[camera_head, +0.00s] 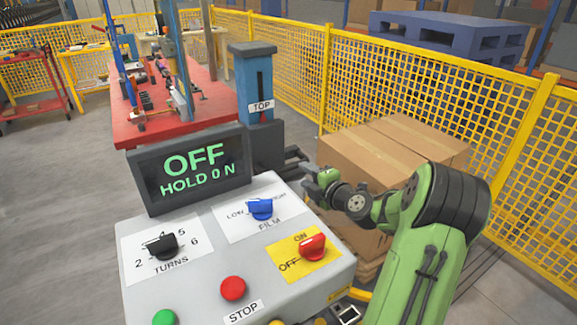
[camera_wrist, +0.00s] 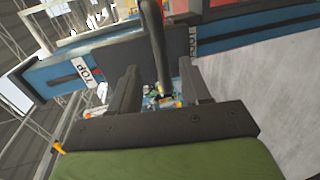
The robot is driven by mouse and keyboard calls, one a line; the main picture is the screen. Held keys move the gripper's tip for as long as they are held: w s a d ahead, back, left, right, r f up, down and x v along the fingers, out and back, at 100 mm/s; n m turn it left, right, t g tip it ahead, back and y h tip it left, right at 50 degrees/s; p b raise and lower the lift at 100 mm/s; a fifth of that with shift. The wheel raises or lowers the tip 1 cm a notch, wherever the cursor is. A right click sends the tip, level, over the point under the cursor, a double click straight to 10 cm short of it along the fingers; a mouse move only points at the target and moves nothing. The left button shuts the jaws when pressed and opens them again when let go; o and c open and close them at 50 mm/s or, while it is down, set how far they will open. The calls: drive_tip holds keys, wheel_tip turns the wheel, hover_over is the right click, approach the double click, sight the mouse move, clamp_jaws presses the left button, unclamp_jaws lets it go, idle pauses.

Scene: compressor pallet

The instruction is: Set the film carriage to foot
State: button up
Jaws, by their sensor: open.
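The blue mast (camera_head: 253,80) stands behind the control panel, with a dark slot and a TOP label (camera_head: 261,106). The film carriage appears to be the dark grey block (camera_head: 267,145) low on the mast; in the wrist view it is the dark block (camera_wrist: 178,48) across the blue mast (camera_wrist: 50,75). A black bar handle (camera_wrist: 154,40) sticks out toward the camera. My gripper (camera_head: 294,161) is beside the block, at its right. In the wrist view my gripper (camera_wrist: 160,80) is open, its fingers on either side of the handle's line; contact cannot be told. A second label (camera_wrist: 193,40) is hard to read.
The control panel (camera_head: 190,250) has knobs, buttons and a display (camera_head: 190,170) reading OFF, HOLD 0 N. Cardboard boxes (camera_head: 400,145) stand close behind my arm. A yellow fence (camera_head: 300,60) runs behind. A red table (camera_head: 170,125) with parts stands at the back left.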

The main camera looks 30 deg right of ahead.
sight(294, 167)
drive_tip(key=x, duration=0.9)
clamp_jaws()
